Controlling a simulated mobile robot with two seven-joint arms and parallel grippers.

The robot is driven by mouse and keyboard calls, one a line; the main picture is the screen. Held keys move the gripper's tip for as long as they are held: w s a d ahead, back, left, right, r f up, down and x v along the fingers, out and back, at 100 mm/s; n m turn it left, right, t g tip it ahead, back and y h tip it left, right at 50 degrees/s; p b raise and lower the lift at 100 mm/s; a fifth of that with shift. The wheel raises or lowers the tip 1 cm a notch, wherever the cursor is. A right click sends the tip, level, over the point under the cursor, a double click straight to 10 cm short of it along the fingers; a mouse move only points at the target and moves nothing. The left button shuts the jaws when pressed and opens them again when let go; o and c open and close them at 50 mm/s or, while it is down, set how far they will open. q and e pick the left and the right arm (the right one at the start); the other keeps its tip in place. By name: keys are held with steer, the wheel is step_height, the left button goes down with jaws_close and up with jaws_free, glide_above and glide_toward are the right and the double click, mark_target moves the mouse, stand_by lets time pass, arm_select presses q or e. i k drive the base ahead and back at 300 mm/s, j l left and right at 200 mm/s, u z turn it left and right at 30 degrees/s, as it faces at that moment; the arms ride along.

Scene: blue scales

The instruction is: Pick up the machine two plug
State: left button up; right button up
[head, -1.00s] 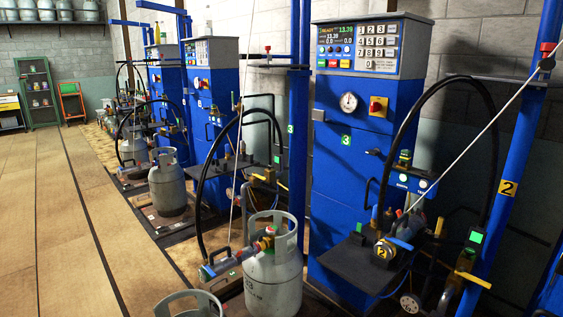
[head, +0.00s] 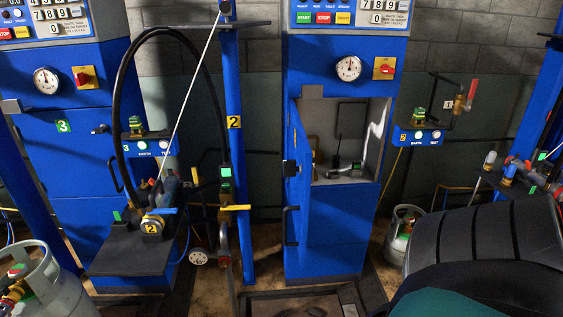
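The plug marked with a yellow 2 (head: 152,226) rests on a black shelf (head: 120,255) left of centre, in front of the machine marked 3 (head: 70,180). It has a dark grey body and a blue lever, and a black hose (head: 122,110) arches above it. A blue post with a yellow 2 label (head: 234,160) stands to its right. The machine right of that post (head: 325,235) has its door open. Neither of my grippers is in view. A black ribbed part, likely of my own arm, fills the lower right and hides what is behind it.
A grey gas cylinder (head: 55,290) stands at the lower left, and another (head: 402,238) stands on the floor right of the open machine. A dark floor frame (head: 260,298) lies before that machine. A red-handled valve (head: 462,100) and more fittings sit at the right.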

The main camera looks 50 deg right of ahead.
mark_target(335, 161)
steer(key=i+z, duration=0.3)
steer(key=i+j+z, duration=0.15)
steer(key=z, duration=1.65)
steer(key=i+j, duration=0.05)
